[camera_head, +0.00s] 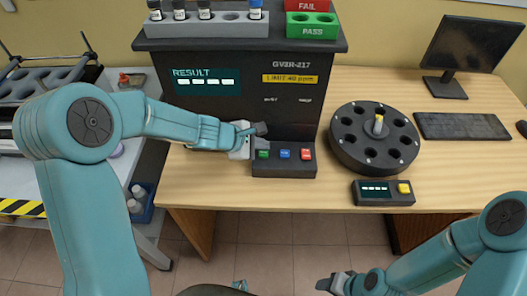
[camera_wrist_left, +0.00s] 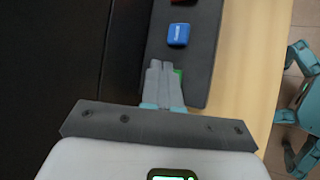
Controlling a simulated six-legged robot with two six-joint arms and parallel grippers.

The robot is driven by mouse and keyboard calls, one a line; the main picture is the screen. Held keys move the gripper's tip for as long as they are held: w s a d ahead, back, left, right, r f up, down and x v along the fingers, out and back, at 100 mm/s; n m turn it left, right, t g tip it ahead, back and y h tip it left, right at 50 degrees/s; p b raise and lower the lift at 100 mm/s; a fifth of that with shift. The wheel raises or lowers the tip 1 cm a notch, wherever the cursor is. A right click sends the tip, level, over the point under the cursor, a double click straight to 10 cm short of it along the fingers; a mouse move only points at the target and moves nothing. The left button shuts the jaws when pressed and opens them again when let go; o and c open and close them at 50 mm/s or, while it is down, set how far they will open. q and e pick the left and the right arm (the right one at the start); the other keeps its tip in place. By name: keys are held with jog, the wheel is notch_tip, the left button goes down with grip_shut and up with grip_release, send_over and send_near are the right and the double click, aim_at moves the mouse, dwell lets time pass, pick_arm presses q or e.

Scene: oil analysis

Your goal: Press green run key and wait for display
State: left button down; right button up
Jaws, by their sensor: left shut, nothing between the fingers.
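The analyser (camera_head: 240,115) is a dark box whose RESULT display (camera_head: 206,81) shows only white dashes. Its key panel (camera_head: 284,172) carries a green key (camera_head: 263,154), a blue key (camera_head: 284,154) and a red key (camera_head: 306,154). My left gripper (camera_head: 262,143) is shut and empty, with its tips just over the green key. In the left wrist view the closed fingers (camera_wrist_left: 163,80) cover most of the green key (camera_wrist_left: 179,73), next to the blue key (camera_wrist_left: 178,34). I cannot tell whether they touch it. My right gripper (camera_head: 335,284) is low at the front, away from the table.
A vial rack (camera_head: 215,30) and FAIL and PASS blocks (camera_head: 312,32) sit on the analyser. Monitor and keyboard (camera_head: 462,126) are at right.

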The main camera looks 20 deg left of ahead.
aim_at(261, 154)
pick_arm(q)
jog(key=shift+f+b, duration=0.45)
jog(key=shift+b, duration=0.1)
jog(key=shift+f+b, duration=0.55)
jog(key=shift+b, duration=0.05)
dwell(0.8)
jog(key=shift+r, duration=0.1)
jog(key=shift+r+p, duration=0.85)
jog(key=shift+r, duration=0.05)
notch_tip(261, 154, up, 5)
jog(key=p, duration=0.4)
jog(key=shift+r+p, duration=0.1)
jog(key=shift+p, duration=0.2)
dwell(0.4)
